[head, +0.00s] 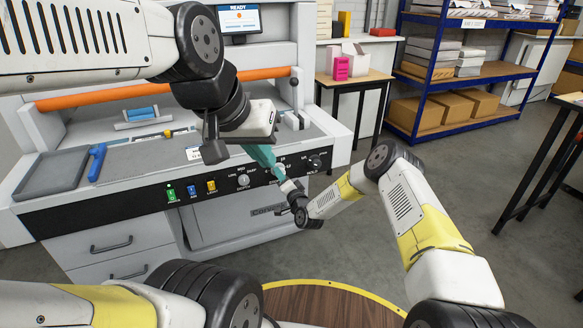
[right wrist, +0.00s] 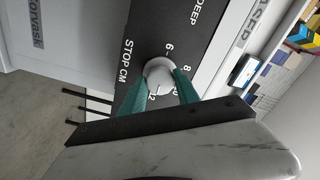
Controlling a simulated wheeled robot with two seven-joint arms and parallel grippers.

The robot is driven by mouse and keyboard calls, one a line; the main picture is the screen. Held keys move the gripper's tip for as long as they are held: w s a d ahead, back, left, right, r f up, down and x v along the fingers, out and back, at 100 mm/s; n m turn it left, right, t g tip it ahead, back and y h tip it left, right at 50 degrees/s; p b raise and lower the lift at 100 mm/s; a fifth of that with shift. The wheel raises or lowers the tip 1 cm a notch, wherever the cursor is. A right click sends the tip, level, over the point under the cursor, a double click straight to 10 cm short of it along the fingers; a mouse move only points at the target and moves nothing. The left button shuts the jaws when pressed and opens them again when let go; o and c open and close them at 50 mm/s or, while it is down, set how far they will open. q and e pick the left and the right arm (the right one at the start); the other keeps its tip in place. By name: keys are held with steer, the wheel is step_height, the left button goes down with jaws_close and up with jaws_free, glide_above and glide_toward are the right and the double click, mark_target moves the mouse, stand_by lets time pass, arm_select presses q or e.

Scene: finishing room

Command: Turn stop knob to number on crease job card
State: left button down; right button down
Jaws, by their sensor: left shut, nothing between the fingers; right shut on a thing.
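The stop knob (right wrist: 160,74) is a pale round knob on the black panel in the right wrist view, beside the words STOP CM. Numbers 6, 8, 10 and 12 show around it; its pointer is hard to make out. My right gripper (right wrist: 164,84) has its teal fingers on either side of the knob, shut on it. In the head view the right gripper (head: 284,181) is at the panel. My left gripper (head: 265,158) is shut and empty, its teal fingers in front of the panel, partly hiding the stop knob. A small white card (head: 194,154) lies on the machine bed; its number is too small to read.
Another knob (head: 243,180) sits left of the stop knob and a dark knob (head: 315,161) sits right of it. Colored switches (head: 191,191) are farther left. A blue-handled tool (head: 97,162) and grey tray (head: 50,172) lie on the bed. A screen (head: 239,18) reads READY.

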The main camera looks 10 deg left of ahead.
stand_by(0.5)
steer(key=c, duration=0.9)
jaws_free()
steer(key=shift+s+d, duration=0.1)
steer(key=v, duration=0.7)
steer(key=shift+s+d, duration=0.2)
steer(key=shift+s, duration=0.1)
